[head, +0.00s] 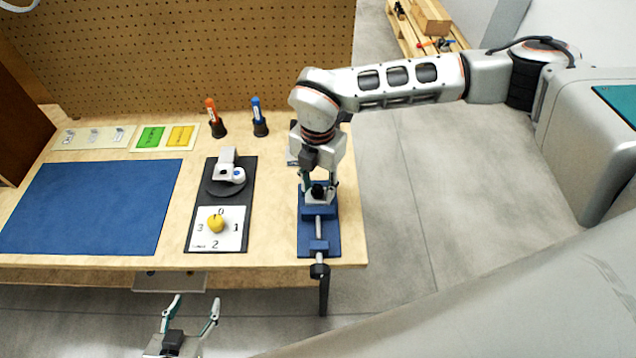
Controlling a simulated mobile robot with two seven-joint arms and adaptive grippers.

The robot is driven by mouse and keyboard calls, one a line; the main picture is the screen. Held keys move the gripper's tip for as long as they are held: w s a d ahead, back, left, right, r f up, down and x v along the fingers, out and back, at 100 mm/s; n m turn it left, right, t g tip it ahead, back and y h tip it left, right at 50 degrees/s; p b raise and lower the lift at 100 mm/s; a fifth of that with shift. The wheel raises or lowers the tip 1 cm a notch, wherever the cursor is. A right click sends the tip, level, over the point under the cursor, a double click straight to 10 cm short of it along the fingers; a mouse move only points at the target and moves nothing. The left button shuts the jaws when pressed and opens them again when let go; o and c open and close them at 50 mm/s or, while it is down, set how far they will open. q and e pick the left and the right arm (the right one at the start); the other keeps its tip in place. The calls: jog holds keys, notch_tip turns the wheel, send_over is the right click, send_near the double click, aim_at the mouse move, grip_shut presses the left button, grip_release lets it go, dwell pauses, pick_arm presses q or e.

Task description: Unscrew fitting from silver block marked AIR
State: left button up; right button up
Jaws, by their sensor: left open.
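A small silver block (327,200) sits in the jaws of a blue vise (319,236) at the right end of the bench. Any AIR marking is too small to read. A dark fitting (318,190) shows on top of the block. My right gripper (319,187) points down from above, its fingers on either side of the fitting. I cannot tell whether they touch it. My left gripper (191,312) is open and empty, low in front of the bench's front edge, well away from the vise.
Left of the vise, a black base plate (200,205) carries a white device and a numbered card with a yellow knob (215,223). Orange (214,118) and blue (259,116) upright tools stand behind. A blue mat (90,207) lies clear at left. Pegboard (200,50) backs the bench.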

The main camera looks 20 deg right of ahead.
grip_shut()
jog(key=n, duration=0.4)
jog(key=n, duration=0.4)
jog(key=shift+a, duration=0.1)
dwell(0.4)
jog(key=n, duration=0.4)
jog(key=shift+r, duration=0.1)
